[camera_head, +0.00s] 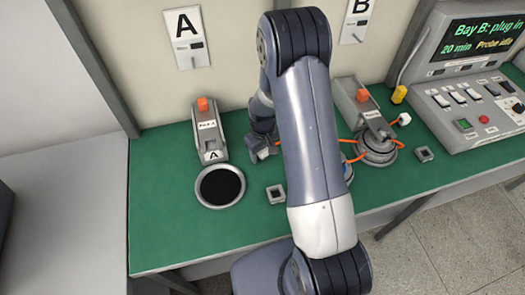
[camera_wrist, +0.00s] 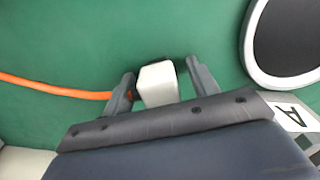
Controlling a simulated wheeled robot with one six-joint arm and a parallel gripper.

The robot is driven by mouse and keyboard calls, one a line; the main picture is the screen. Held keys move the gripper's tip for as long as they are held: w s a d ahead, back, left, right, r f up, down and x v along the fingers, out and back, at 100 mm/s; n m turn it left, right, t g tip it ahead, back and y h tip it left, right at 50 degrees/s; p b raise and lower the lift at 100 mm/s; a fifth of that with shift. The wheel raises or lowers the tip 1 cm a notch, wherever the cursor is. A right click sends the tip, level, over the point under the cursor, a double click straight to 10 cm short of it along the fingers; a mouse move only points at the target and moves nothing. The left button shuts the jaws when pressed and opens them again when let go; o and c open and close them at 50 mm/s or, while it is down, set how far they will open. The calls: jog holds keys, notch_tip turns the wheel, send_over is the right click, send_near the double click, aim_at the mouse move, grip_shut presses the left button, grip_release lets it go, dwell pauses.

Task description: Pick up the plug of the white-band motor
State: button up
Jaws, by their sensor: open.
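A pale, off-white plug (camera_wrist: 158,84) lies between the two fingers of my gripper (camera_wrist: 159,72) in the wrist view. The fingers stand apart on either side of it. An orange cable (camera_wrist: 55,90) runs from the left side to the left finger beside the plug. In the head view my gripper (camera_head: 262,153) is low over the green bench, left of my arm. A grey motor (camera_head: 377,150) with orange cable stands right of my arm, and a white plug (camera_head: 404,119) is beside it. A blue-marked part (camera_head: 348,171) is mostly hidden by my arm. I cannot tell which motor's band is white.
Cradle A (camera_head: 209,135) and a round black pad (camera_head: 220,186) are left of my gripper. A small square socket (camera_head: 276,194) is in front. The control console (camera_head: 465,95) stands at the right. The bench's left front (camera_head: 160,235) is clear.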

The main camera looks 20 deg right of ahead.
grip_shut()
dwell(0.6)
jog(key=shift+r, duration=0.1)
